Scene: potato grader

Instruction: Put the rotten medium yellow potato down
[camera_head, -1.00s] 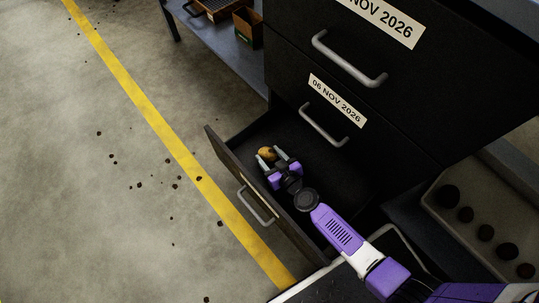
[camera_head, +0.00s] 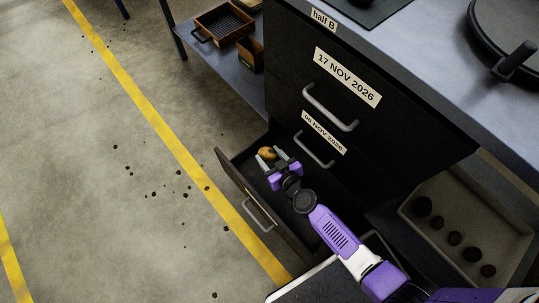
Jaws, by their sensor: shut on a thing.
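The yellow potato (camera_head: 267,153) is small in the head view, with dark marks on its skin. My gripper (camera_head: 271,158) is shut on it, with one finger on either side. The gripper and potato are inside or just above the open bottom drawer (camera_head: 240,180). I cannot tell whether the potato touches the drawer floor. The near part of the drawer is partly hidden by my arm.
Above the open drawer are shut drawers labelled 06 NOV 2026 (camera_head: 323,133) and 17 NOV 2026 (camera_head: 347,77). A tray (camera_head: 508,225) with several dark round things lies at right. A wooden box (camera_head: 226,22) stands on a shelf at the back. The floor at left is clear apart from dark crumbs.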

